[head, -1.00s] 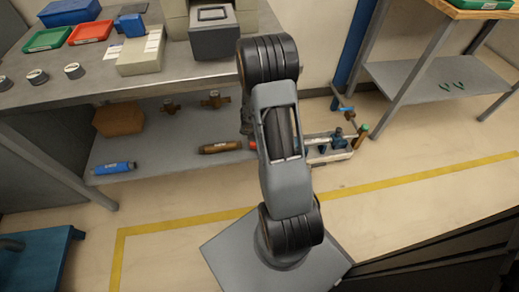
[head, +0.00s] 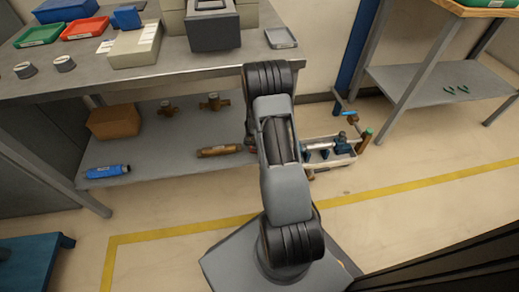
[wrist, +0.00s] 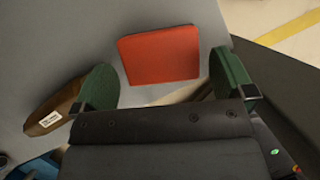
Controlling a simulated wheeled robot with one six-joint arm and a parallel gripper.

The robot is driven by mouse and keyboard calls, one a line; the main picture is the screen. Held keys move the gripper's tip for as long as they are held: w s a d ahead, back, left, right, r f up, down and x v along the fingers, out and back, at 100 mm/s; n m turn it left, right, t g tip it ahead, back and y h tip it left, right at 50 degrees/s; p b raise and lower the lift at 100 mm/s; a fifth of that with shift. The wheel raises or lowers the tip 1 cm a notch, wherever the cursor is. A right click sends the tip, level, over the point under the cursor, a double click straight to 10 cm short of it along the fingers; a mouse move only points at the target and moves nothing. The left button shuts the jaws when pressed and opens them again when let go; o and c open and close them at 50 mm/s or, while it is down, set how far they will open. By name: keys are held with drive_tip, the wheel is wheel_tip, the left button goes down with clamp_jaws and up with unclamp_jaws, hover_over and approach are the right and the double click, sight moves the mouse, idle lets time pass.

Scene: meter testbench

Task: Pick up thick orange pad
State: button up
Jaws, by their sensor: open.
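The thick orange pad (wrist: 160,55), a flat red-orange block, lies on a grey surface at the upper middle of the wrist view. My gripper (wrist: 165,78) is open, with its green-padded fingers on either side of the view. The pad shows between and beyond the fingers, with a gap on both sides. Whether the fingers are level with it I cannot tell. In the head view my arm hides the gripper and most of the pad's area.
A brown labelled cylinder (wrist: 52,110) lies close to the left finger; it also shows on the lower shelf (head: 190,168) in the head view. A blue cylinder (head: 107,171) and brown box (head: 113,122) are farther left. The workbench top (head: 150,67) overhangs the shelf. A parts tray (head: 335,160) stands right.

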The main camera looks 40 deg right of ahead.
drive_tip(key=x, duration=0.3)
drive_tip(key=shift+a+b, duration=0.1)
drive_tip(key=shift+b, duration=0.3)
drive_tip(key=shift+r, duration=0.1)
drive_tip(key=c, duration=0.8)
drive_tip(key=shift+r, duration=0.15)
drive_tip(key=shift+r+p, duration=0.95)
drive_tip(key=shift+p, duration=0.1)
drive_tip(key=shift+r+p, duration=0.85)
drive_tip(key=shift+r, duration=0.1)
drive_tip(key=s+a+b, duration=0.2)
drive_tip(key=b, duration=0.1)
drive_tip(key=s+a+f+b, duration=0.1)
drive_tip(key=a+b, duration=0.1)
drive_tip(key=shift+s+a+f+b, duration=0.15)
drive_tip(key=shift+s+f+b, duration=0.05)
drive_tip(key=shift+s+b, duration=0.2)
drive_tip(key=s+a+b, duration=0.1)
drive_tip(key=s+a, duration=0.1)
drive_tip(key=a, duration=0.1)
drive_tip(key=s+a+b, duration=0.1)
drive_tip(key=s+a, duration=0.2)
drive_tip(key=s+a+b, duration=0.1)
drive_tip(key=s+a, duration=0.2)
drive_tip(key=shift+s+a+r, duration=0.1)
drive_tip(key=shift+s+r, duration=0.05)
drive_tip(key=shift+r, duration=0.25)
